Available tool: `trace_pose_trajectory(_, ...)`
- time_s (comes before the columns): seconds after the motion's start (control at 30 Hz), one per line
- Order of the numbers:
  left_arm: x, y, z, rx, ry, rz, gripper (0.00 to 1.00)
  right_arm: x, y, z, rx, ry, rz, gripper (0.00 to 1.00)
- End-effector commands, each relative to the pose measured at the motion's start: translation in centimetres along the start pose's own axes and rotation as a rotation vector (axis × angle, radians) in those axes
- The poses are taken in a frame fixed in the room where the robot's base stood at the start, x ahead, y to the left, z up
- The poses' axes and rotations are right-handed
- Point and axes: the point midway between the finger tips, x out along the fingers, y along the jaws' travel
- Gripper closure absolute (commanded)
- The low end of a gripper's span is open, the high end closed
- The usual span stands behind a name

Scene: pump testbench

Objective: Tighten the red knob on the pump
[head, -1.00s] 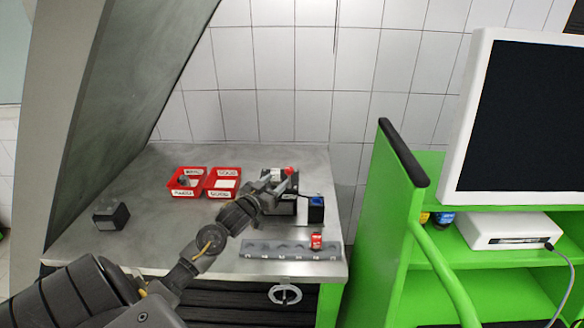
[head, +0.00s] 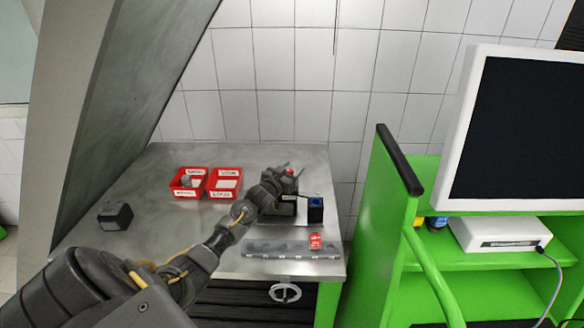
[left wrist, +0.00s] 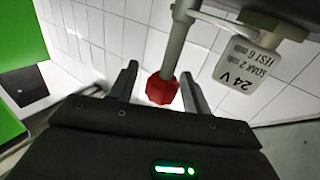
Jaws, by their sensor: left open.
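The pump (head: 287,207) is a dark block at the back right of the metal bench, partly hidden behind my left gripper. Its red knob (head: 290,171) shows at the top of the unit. In the left wrist view the red knob (left wrist: 161,89) is faceted and sits on a grey rod. My left gripper (head: 280,178) is at the pump's top. In the left wrist view its two fingers (left wrist: 160,70) are apart, one on each side of the knob, with a visible gap on the left. I cannot tell whether the right finger touches it. My right gripper is not in view.
A blue-topped box (head: 315,209) stands right of the pump. A grey strip (head: 270,248) with a red item (head: 315,241) lies in front. Red bins (head: 224,192) and a dark block (head: 115,216) are left.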

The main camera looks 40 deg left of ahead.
Motion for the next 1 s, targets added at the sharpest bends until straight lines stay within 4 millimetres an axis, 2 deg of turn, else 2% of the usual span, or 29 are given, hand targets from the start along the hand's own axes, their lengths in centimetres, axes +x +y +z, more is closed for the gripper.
trace_pose_trajectory(0.27, 0.1, 0.0, 0.0, 0.0, 0.0, 0.0, 0.52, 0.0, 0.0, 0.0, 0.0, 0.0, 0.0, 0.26)
trace_pose_trajectory(0.6, 0.1, 0.0, 0.0, 0.0, 0.0, 0.0, 0.95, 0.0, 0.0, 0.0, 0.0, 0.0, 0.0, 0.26)
trace_pose_trajectory(0.83, 0.1, 0.0, 0.1, 0.002, 0.0, 0.021, 0.96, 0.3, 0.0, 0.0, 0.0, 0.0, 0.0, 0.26)
trace_pose_trajectory(1.0, 0.1, 0.0, 0.2, 0.003, 0.001, 0.091, 0.96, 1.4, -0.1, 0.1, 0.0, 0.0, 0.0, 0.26)
